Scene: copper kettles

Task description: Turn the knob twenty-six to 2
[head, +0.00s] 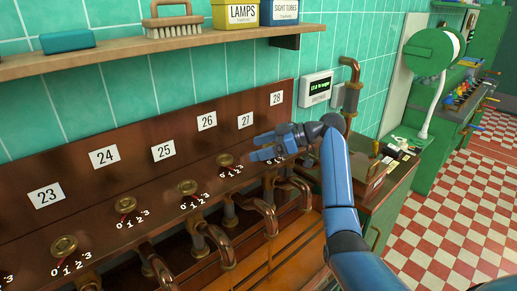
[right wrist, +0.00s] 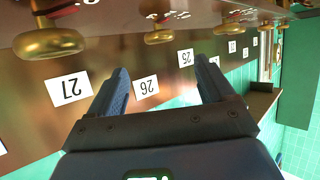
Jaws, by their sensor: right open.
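Knob twenty-six (head: 225,160) is a round brass knob on the sloping wooden ledge below the white label 26 (head: 206,121). A scale 0 1 2 3 is printed under it; its setting is too small to read. My right gripper (head: 255,148) is open and empty, to the right of this knob, over the spot below label 27, and hides the knob there. In the right wrist view, upside down, knob twenty-six (right wrist: 158,36) shows near the top, beyond the open fingertips (right wrist: 161,67) and apart from them. Label 26 (right wrist: 146,87) appears between the fingers. My left gripper is not in view.
Similar knobs stand left, under 25 (head: 187,187), 24 (head: 125,205) and 23 (head: 64,246). Copper pipes (head: 262,212) bend out below the ledge. A shelf (head: 110,58) with a brush and tins overhangs the panel. A small display (head: 316,88) hangs at right.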

